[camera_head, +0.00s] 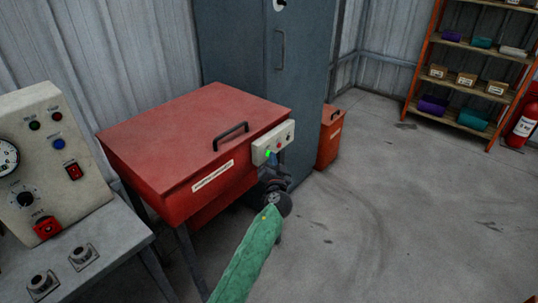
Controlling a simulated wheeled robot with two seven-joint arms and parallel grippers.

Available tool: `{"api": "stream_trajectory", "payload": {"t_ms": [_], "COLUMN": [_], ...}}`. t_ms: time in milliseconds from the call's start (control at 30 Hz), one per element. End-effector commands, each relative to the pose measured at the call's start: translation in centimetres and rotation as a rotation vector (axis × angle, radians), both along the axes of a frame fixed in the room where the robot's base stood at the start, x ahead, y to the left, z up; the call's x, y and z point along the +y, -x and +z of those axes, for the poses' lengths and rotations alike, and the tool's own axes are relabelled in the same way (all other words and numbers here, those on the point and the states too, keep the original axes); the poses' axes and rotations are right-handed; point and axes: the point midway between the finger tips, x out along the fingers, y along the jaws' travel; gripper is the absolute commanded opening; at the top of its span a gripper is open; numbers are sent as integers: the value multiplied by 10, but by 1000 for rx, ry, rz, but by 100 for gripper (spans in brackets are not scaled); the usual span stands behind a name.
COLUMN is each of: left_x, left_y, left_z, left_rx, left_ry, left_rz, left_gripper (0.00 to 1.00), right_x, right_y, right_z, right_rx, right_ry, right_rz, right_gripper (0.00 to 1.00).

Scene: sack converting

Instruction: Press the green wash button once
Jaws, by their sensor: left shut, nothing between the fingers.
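The green wash button (267,154) glows bright green at the left end of a pale control box (258,149). The box is fixed to the right front corner of a red lidded washer tank (185,130). My left gripper (271,164) is shut and empty, with its tips just below the green button. At this size I cannot tell whether the tips touch the button or the box. My left arm comes up from the bottom edge in a green sleeve. My right gripper is out of view.
The box also carries a red button (279,146) and a dark knob (290,137). The tank lid has a black handle (231,136). A grey cabinet (300,80) stands behind, a control console (45,150) at left. Open floor (390,210) lies to the right.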

Motion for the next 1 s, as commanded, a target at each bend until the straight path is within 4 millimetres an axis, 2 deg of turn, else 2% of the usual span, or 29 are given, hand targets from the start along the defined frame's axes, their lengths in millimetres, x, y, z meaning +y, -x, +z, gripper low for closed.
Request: {"api": "stream_trajectory", "payload": {"t_ms": [233,600,1000], "left_x": [-1,-13,-15], "left_y": [1,10,11], "left_z": [-1,-1,-1], "left_rx": [1,0,0], "left_ry": [0,1,1], "left_rz": [1,0,0], "left_gripper": [0,0,0], "right_x": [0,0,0], "right_y": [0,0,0], "right_z": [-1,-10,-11], "right_rx": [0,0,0], "right_ry": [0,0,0], "right_rz": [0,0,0], "right_gripper": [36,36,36]}}
